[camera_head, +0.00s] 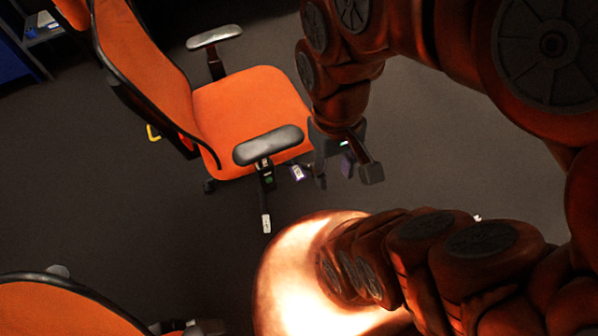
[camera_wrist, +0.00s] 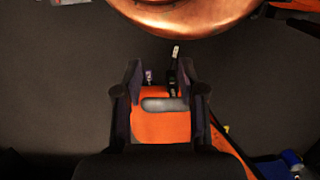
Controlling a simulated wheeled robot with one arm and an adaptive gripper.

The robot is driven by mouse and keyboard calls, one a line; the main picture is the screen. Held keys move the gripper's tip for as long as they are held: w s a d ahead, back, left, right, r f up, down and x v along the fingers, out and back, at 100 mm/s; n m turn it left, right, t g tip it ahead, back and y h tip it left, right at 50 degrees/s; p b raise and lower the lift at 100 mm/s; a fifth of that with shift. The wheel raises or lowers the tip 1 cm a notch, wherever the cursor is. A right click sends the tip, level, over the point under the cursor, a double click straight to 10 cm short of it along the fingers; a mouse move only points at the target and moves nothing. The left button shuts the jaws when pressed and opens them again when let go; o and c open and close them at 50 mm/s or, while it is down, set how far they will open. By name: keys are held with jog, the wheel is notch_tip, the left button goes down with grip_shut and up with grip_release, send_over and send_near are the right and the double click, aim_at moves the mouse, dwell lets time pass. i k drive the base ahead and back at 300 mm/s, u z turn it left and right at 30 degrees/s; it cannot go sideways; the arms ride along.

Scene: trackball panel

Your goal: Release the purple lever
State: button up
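The purple lever (camera_head: 298,172) is a small purple and white piece sticking out from under the near side of an orange chair's seat. It also shows in the wrist view (camera_wrist: 149,77), small and just right of the left finger. My gripper (camera_head: 346,172) is to the right of the lever in the head view, apart from it. In the wrist view my gripper (camera_wrist: 162,76) has its fingers wide apart, with nothing held; the lever appears between them but farther off. How far the lever is from the fingers is hard to tell.
The orange chair (camera_head: 250,105) has a dark armrest (camera_head: 268,145) close to the lever. A white-tipped lever (camera_head: 266,222) hangs beside it, and a yellow handle (camera_head: 154,133) is on the far side. Another orange chair (camera_head: 60,308) stands lower left. Dark floor (camera_head: 440,150) is clear right of my gripper.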

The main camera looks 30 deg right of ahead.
aim_at(297, 171)
jog(key=u, duration=0.7)
jog(key=k, duration=0.85)
jog(key=u, duration=0.05)
